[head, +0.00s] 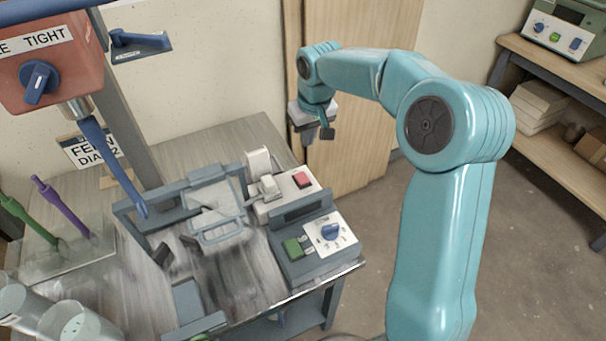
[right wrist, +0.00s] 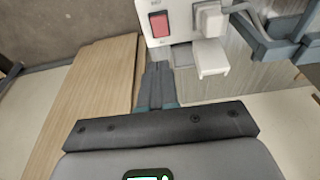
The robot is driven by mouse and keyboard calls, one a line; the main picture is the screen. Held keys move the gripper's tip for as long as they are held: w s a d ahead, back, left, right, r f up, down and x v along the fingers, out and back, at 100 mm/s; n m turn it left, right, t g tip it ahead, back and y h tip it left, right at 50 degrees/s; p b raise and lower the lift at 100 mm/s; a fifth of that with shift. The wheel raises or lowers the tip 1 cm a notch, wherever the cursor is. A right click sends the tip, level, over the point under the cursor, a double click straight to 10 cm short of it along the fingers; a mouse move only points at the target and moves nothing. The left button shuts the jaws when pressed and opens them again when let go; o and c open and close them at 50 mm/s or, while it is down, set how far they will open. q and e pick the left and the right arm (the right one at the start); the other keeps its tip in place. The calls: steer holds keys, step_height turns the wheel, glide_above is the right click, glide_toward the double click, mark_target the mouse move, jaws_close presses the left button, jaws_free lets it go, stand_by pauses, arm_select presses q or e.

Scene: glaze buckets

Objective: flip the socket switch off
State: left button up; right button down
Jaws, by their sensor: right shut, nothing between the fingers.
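The socket is a white box (head: 285,192) on the bench with a red rocker switch (head: 302,180) on top. A white plug (head: 268,185) sits beside the switch. In the right wrist view the red switch (right wrist: 159,23) and the plug (right wrist: 210,20) show at the top. My right gripper (head: 327,132) is shut and empty, above and beyond the socket in the head view. In the right wrist view its fingertips (right wrist: 158,66) point toward the socket, just below the switch, apart from it. Which way the rocker is tilted I cannot tell. My left gripper is not in view.
A grey control box with a green button (head: 292,248) and a blue knob (head: 330,232) stands in front of the socket. A grey frame (head: 135,204) stands to the left. A red box (head: 50,68) hangs upper left. A wooden panel (head: 345,150) stands behind.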

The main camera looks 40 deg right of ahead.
glide_toward(303, 179)
steer(key=x, duration=0.6)
steer(key=shift+w+d+f+b, duration=0.1)
steer(key=shift+b, duration=0.2)
